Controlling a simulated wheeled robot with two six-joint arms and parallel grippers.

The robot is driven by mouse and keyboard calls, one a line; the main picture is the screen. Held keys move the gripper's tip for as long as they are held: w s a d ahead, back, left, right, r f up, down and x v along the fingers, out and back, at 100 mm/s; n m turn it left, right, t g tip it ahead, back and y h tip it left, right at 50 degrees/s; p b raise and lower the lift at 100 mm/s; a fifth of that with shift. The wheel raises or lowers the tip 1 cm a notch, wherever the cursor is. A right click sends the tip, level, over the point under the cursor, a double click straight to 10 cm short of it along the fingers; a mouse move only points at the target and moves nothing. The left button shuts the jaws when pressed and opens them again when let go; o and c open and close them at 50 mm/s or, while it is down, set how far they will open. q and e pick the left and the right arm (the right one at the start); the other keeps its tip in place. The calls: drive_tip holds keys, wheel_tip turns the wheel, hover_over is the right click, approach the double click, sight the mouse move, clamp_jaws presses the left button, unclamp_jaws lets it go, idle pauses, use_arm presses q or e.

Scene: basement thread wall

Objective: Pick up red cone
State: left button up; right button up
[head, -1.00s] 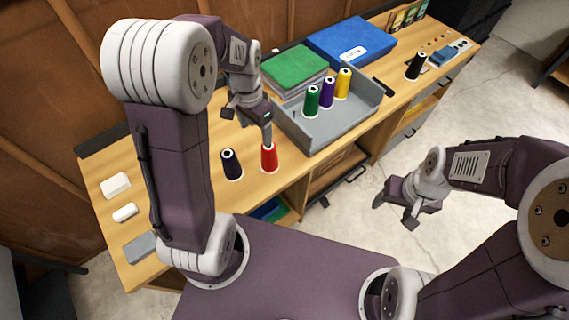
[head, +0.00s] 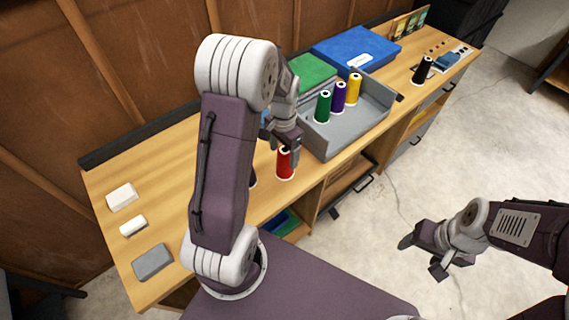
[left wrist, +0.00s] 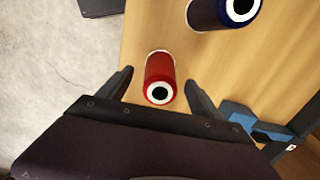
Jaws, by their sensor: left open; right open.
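The red cone (head: 285,164) stands upright on the wooden bench near its front edge. My left gripper (head: 290,150) is over it in the head view and covers part of its top. In the left wrist view the red cone (left wrist: 160,78) lies between the two open fingers of my left gripper (left wrist: 155,88), with a gap on each side. My right gripper (head: 424,254) is open and empty, out over the floor away from the bench.
A dark blue cone (left wrist: 222,12) stands close to the red one. A grey tray (head: 345,132) holds green (head: 323,107), purple (head: 339,97) and yellow (head: 354,89) cones. A black cone (head: 422,70) stands at the right. White blocks lie on the bench's left part.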

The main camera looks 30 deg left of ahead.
use_arm(q)
drive_tip(key=shift+w+f, duration=0.15)
drive_tip(key=shift+f, duration=0.35)
drive_tip(key=f, duration=0.4)
drive_tip(key=shift+w+f, duration=0.2)
drive_tip(key=shift+f, duration=0.05)
drive_tip(key=c, duration=1.6)
wheel_tip(320, 180, up, 10)
drive_tip(key=shift+r+p, duration=0.1)
drive_tip(key=shift+p, duration=0.3)
